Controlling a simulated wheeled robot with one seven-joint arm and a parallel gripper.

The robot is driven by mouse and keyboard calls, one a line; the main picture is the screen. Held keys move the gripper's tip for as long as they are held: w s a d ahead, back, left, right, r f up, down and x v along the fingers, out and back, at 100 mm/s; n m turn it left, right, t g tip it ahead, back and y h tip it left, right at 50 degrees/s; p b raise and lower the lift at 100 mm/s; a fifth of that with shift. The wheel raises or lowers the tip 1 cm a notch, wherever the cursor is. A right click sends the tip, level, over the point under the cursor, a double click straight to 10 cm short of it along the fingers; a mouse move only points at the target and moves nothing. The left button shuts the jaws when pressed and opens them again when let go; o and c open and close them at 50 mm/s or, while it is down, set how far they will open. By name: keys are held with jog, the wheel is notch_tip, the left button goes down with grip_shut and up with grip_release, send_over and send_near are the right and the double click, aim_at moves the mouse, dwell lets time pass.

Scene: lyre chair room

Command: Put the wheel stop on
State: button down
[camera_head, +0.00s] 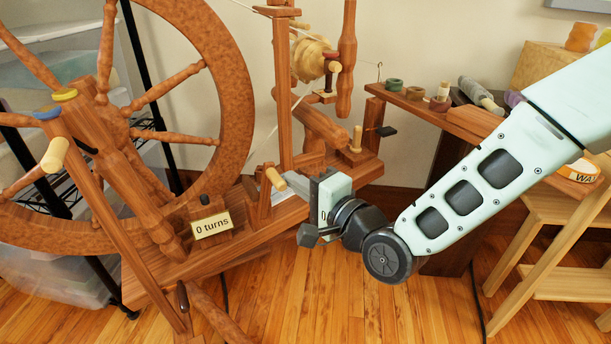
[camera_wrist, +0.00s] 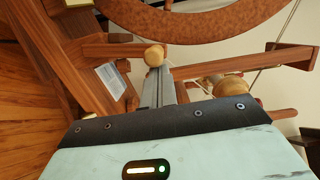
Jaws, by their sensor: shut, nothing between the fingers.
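A spinning wheel stands at left, its large brown drive wheel (camera_head: 222,62) upright. On its bench, a short wooden lever (camera_head: 264,203) with a pale round knob (camera_head: 275,179) looks like the wheel stop. A pale plate lies behind it; its writing is unreadable. My gripper is shut and empty, low over the bench just right of the knob; its fingers hardly show in the head view. In the wrist view, the closed grey fingers (camera_wrist: 158,85) point at a pale knob (camera_wrist: 155,55), seemingly the same one. I cannot tell whether they touch it.
A sign reading "0 turns" (camera_head: 212,224) stands on the bench. The flyer and bobbin (camera_head: 312,60) are above. A shelf with small spools (camera_head: 415,93) is behind my arm, and a wooden stool (camera_head: 560,215) stands at right. The front floor is mostly clear.

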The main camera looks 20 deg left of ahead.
aim_at(278, 184)
jog(key=s+a+n+p, duration=0.1)
jog(key=s+a+r+n+h+p, duration=0.1)
jog(key=n, duration=0.1)
jog(key=shift+s+a+r, duration=0.1)
jog(key=shift+s+a, duration=0.1)
jog(key=shift+s, duration=0.2)
jog(key=shift+s+a+n+p, duration=0.3)
jog(key=shift+s+a+p, duration=0.1)
jog(key=shift+s+a, duration=0.15)
